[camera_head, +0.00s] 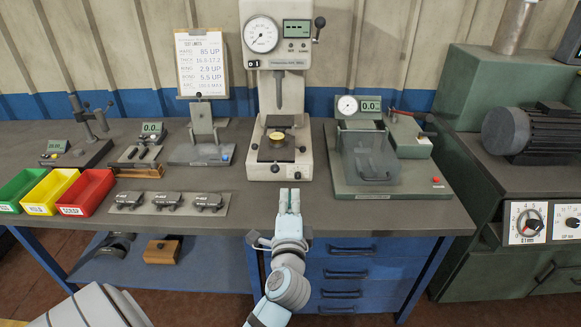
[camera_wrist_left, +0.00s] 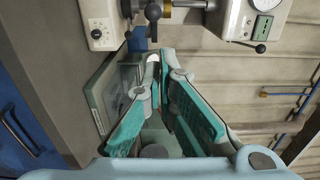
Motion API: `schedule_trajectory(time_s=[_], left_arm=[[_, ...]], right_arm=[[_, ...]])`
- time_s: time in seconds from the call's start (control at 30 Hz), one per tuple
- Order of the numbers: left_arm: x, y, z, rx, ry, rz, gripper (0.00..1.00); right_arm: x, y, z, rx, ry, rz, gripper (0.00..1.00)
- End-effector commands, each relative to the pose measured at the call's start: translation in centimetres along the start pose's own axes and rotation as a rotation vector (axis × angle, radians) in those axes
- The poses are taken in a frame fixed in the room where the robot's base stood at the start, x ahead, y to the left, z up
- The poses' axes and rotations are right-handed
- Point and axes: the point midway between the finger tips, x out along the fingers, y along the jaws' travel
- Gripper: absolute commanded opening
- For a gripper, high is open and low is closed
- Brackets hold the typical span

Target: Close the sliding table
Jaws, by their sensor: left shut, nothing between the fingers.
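My left gripper (camera_head: 289,201) is shut and empty. It is over the bench's front part, just in front of and slightly right of the press-like tester's base (camera_head: 278,172). To the right stands a green-based fixture (camera_head: 352,190) with a grey plate or clear guard and a wire handle (camera_head: 374,177). I cannot tell for sure which part is the sliding table. In the left wrist view my teal fingers (camera_wrist_left: 158,72) point toward the fixture (camera_wrist_left: 97,98) and the tester (camera_wrist_left: 102,22). My right gripper is out of view.
Several brake pads lie on a grey plate (camera_head: 223,208) left of my arm. Green, yellow and red bins (camera_head: 84,194) stand at the far left. Small gauges and a placard (camera_head: 202,62) are behind. A green cabinet with a motor (camera_head: 526,133) stands right. Drawers are below the bench.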

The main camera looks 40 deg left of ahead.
Motion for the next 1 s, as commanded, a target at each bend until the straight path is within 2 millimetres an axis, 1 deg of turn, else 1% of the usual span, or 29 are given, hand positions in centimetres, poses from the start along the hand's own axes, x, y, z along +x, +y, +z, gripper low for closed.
schedule_trajectory(time_s=[0.17,0.4,0.5,0.6,0.77,1.0], left_arm=[[3.4,-0.1,0.0,0.003,0.0,-0.003,0.0],[8.6,0.1,0.1,0.0,0.0,-0.001,0.0],[10.5,0.1,0.1,0.0,0.0,0.001,0.0],[11.8,0.1,0.1,-0.002,0.001,0.001,0.0],[12.8,0.1,0.0,-0.003,0.002,0.002,0.0],[12.8,0.1,0.0,-0.003,0.002,0.002,0.0]], right_arm=[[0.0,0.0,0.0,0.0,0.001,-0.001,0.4],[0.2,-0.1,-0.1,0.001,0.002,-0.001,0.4],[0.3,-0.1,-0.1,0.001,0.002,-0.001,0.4],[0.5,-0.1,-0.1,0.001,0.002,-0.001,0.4],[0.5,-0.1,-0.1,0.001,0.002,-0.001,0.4],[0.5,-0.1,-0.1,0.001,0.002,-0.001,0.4]])
